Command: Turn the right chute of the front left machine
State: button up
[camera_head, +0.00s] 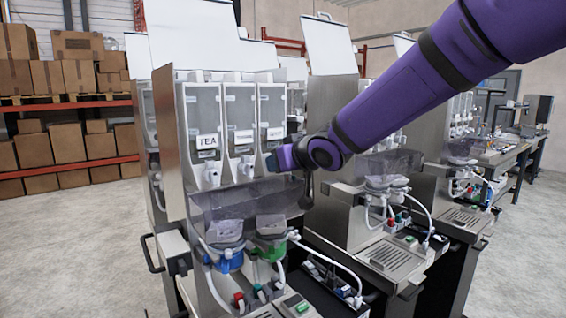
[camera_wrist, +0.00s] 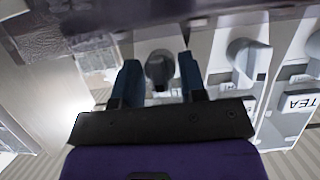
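The front left machine (camera_head: 170,150) has three clear canisters side by side, the left one labelled TEA. White chutes show under the left canister (camera_head: 211,174) and the middle canister (camera_head: 246,166) in the head view. The right chute is hidden there behind my gripper (camera_head: 273,162). In the wrist view, which is upside down, the right chute (camera_wrist: 160,68) looks dark grey in shadow. My gripper (camera_wrist: 160,78) is open, with one blue finger on each side of this chute. A narrow gap seems to show beside it; contact is unclear. The white middle chute (camera_wrist: 248,60) is to its right.
Below the chutes are a smoky transparent guard (camera_head: 235,205) and mixing bowls with blue (camera_head: 224,262) and green (camera_head: 270,248) bases. A second machine (camera_head: 335,215) stands close on the right. Shelves with cardboard boxes (camera_head: 65,150) are at the back left, with open floor before them.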

jog(key=v, duration=1)
jog(key=shift+s+d, duration=0.2)
jog(key=shift+s, duration=0.1)
jog(key=shift+d+r, duration=0.1)
jog(key=s+d+m+h, duration=0.3)
jog(key=s+d+h, duration=0.15)
jog(key=d, duration=0.45)
jog(key=s+d+m+h, duration=0.25)
jog(key=s+d, duration=0.35)
jog(key=d, duration=0.4)
jog(key=s+d+f+g, duration=0.2)
jog(key=s+f+g, duration=0.1)
jog(key=s, duration=0.5)
jog(key=s+d+f+m+g, duration=0.1)
jog(key=s+d+f+g, duration=0.1)
jog(key=s, duration=0.6)
jog(key=shift+s+f+g, duration=0.25)
jog(key=shift+f+g, duration=0.25)
jog(key=shift+f, duration=0.25)
jog(key=shift+d, duration=0.1)
